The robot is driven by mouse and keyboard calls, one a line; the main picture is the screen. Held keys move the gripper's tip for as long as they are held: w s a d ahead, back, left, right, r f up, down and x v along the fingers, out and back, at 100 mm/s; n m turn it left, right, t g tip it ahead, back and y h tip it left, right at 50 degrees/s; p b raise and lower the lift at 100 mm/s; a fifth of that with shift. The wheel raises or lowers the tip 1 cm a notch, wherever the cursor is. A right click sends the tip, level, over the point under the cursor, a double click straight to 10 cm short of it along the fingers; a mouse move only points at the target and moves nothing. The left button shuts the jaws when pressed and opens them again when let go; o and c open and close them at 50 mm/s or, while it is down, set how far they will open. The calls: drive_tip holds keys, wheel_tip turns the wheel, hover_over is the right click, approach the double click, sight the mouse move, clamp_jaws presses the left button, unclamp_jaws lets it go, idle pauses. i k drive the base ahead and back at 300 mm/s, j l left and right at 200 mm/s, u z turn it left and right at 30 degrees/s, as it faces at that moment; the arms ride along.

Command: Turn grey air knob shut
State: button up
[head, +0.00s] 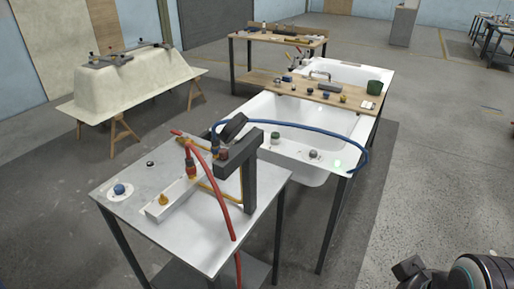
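A small grey knob (314,154) sits on the near rim of the white bathtub shell (300,106), right of a green-and-white knob (275,139). It is too small to tell which way it is turned. A green glow (338,163) shows on the rim just right of it. My gripper (410,269) seems to be the dark part at the lower right edge, beside my arm's round joint. It is well apart from the grey knob and touches nothing I can see. Whether its fingers are open or shut is not clear.
A blue hose (325,126) arches over the tub and comes down right of the knob. A metal table (120,185) with a dark post, red hose and fittings stands in front, to the left. A wooden board (262,79) crosses the tub. Grey floor at right is clear.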

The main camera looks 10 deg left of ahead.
sight(313, 153)
drive_tip(key=i+l+u, duration=0.1)
drive_tip(key=u, duration=0.4)
drive_tip(key=i+l+u, duration=0.2)
drive_tip(key=u, duration=0.25)
drive_tip(key=i+l+u, duration=0.15)
drive_tip(key=u, duration=0.35)
drive_tip(key=i+l+u, duration=0.1)
drive_tip(key=l+u, duration=0.2)
drive_tip(key=u, duration=0.2)
drive_tip(key=i+l+u, duration=0.2)
drive_tip(key=l+u, duration=0.3)
drive_tip(key=i+l+u, duration=0.1)
drive_tip(key=l+u, duration=0.25)
drive_tip(key=u, duration=0.15)
drive_tip(key=l+u, duration=0.45)
